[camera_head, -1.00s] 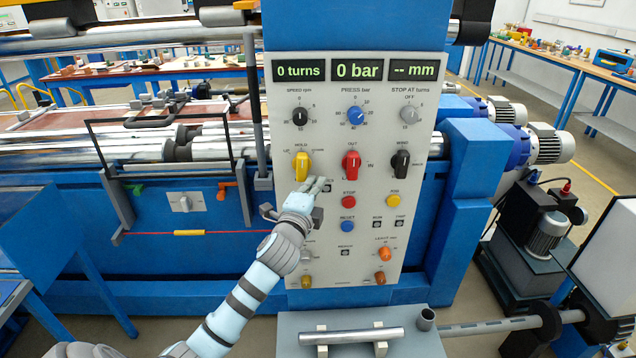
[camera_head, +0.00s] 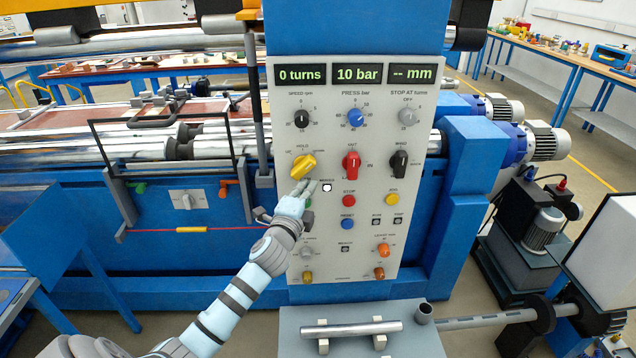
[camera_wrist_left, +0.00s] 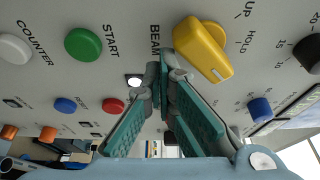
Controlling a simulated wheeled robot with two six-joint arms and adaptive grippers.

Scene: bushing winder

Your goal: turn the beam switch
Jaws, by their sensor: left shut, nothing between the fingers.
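The beam switch is a yellow knob (camera_head: 303,166) at the left of the upright grey control panel (camera_head: 424,120). Its bar is tilted, from lower left to upper right. In the left wrist view the yellow knob (camera_wrist_left: 203,50) is close, beside the word BEAM. My left gripper (camera_head: 302,187) is shut and empty just below the knob. In the left wrist view its closed fingertips (camera_wrist_left: 166,75) are near the knob's edge; I cannot tell whether they touch it. My right gripper is not in view.
Red (camera_head: 351,162) and black (camera_head: 399,163) knobs stand to the right. A small lamp (camera_head: 327,187) beside my fingers is lit white. The pressure display (camera_head: 357,75) reads 10 bar. The green start button (camera_wrist_left: 83,44) is near my fingers. A shelf with a metal bar (camera_head: 352,330) is below the panel.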

